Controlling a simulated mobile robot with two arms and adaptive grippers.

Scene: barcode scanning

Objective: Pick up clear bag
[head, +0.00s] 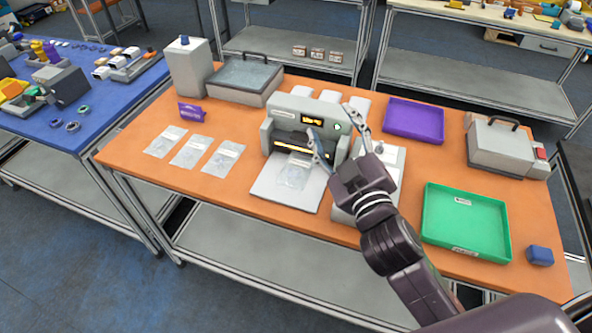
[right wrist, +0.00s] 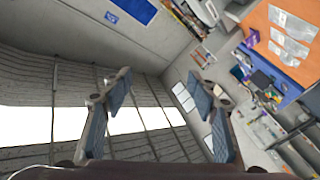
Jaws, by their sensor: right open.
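Three clear bags (head: 191,151) lie flat in a row on the left part of the orange table. Another clear bag (head: 293,172) lies on the white plate of a grey machine (head: 300,120) with lit displays. The row of bags (right wrist: 290,45) also shows at the top right of the right wrist view. My right gripper (head: 334,130) is open and empty, raised in front of the machine and to the right of all the bags. Its spread fingers also show in the right wrist view (right wrist: 160,95). My left gripper is not in view.
A green tray (head: 433,230) and a blue block (head: 540,256) are at the right of the orange table (head: 130,152). A purple tray (head: 387,118) is behind. A purple sign (head: 192,112) stands behind the bags. Open table lies around the bag row.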

